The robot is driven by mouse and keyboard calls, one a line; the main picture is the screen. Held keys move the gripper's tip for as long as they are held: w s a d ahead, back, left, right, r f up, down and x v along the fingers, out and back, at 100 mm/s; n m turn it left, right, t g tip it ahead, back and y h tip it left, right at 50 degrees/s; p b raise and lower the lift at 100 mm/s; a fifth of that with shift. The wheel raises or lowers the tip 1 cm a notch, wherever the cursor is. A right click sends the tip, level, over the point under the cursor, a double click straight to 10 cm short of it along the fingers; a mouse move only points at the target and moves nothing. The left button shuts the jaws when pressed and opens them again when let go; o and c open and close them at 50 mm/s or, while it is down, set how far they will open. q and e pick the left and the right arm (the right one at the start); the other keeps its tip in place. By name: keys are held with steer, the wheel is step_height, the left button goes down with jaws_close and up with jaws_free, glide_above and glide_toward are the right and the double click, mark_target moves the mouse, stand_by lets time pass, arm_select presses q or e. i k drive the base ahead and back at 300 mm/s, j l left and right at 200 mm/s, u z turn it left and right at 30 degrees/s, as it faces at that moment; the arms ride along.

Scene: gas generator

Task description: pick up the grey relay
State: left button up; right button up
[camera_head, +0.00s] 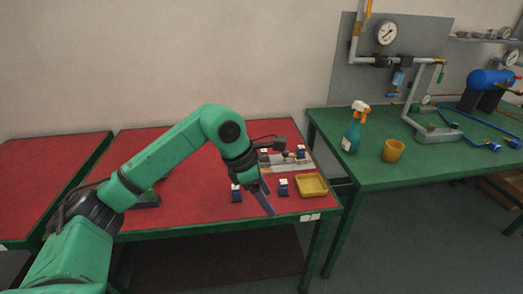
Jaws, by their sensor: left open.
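My left arm reaches in from the left over the red table, and its left gripper (264,198) points down near the table's front edge. The gripper is open, with nothing visible between its fingers. A small dark blue relay-like block with a pale top (236,193) stands just left of the gripper. A similar block (283,187) stands just right of it. Further back, a grey metal plate with a rail (290,168) carries more small blocks, including one at its right end (301,152). I cannot tell which block is the grey relay. My right gripper is not in view.
A yellow tray (312,186) sits at the red table's front right corner. A dark green object (147,200) lies to the left, partly behind my arm. The green table (370,172) at right holds a spray bottle (351,135), a yellow cup (393,151) and pipework.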

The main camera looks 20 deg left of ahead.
mark_target(264, 158)
steer(key=i+j, duration=1)
